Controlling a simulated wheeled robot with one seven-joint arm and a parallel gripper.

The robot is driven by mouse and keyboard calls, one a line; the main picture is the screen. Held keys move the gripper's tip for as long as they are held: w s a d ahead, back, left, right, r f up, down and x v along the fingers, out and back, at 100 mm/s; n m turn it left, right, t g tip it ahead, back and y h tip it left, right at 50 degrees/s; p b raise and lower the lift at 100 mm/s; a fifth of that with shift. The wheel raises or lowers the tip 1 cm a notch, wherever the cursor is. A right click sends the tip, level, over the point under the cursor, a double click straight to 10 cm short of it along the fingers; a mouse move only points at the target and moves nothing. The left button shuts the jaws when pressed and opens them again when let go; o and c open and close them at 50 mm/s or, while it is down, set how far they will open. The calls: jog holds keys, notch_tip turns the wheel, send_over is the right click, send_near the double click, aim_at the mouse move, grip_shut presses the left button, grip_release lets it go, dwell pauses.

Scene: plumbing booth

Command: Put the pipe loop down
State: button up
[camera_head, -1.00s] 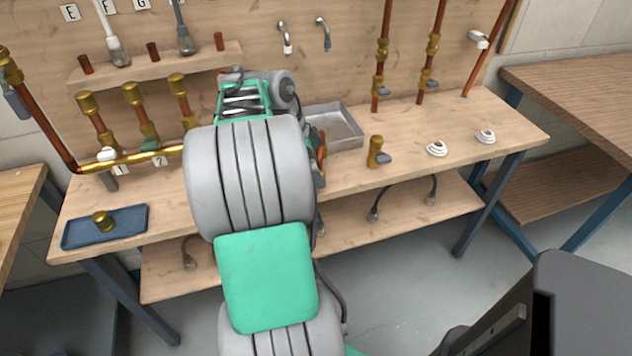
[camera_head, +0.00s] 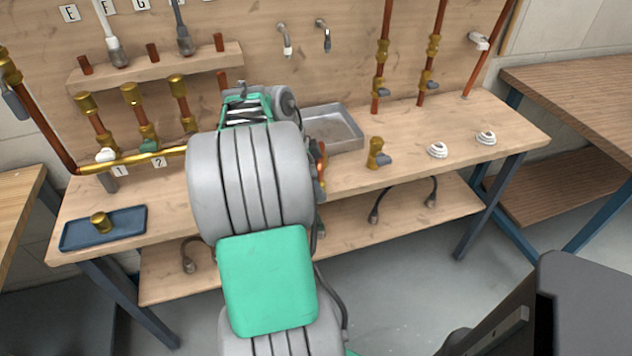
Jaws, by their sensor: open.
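A small copper-coloured piece (camera_head: 322,160) shows just right of my arm, above the bench top. It may be part of the pipe loop, but my arm covers most of that spot and I cannot tell. No whole loop is visible. My gripper is hidden behind my own arm, whose green and grey links fill the middle of the view. Whether the gripper touches the loop cannot be seen.
The workbench (camera_head: 420,165) carries a grey metal tray (camera_head: 345,140), a brass valve (camera_head: 376,152), two white fittings (camera_head: 437,150) and a blue tray (camera_head: 125,222) with a brass piece (camera_head: 101,222). Upright copper pipes (camera_head: 382,50) stand behind. The bench's front right is clear.

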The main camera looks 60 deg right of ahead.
jog(key=p+v, duration=0.3)
jog(key=v, duration=0.9)
jog(key=w+a+n+t, duration=0.2)
jog(key=w+a+n, duration=0.4)
jog(key=a+n, duration=0.1)
jog(key=w+a+f+n+t, duration=0.1)
jog(key=w+a+f+n, duration=0.1)
jog(key=a+n, duration=0.5)
jog(key=w+a+f+n+t, duration=0.1)
jog(key=w+a+f+n, duration=0.15)
jog(key=a+n, duration=0.55)
jog(key=s+a+f+n+y, duration=0.1)
jog(key=a+f+n, duration=0.1)
jog(key=a, duration=0.6)
jog(key=s+a+f+n+t+y, duration=0.1)
jog(key=s+a+n, duration=0.1)
jog(key=a+n, duration=0.3)
jog(key=a, duration=0.2)
jog(key=shift+s+a+f+t+y, duration=0.25)
jog(key=shift+a+f+t+y, duration=0.05)
jog(key=shift+a+f, duration=0.1)
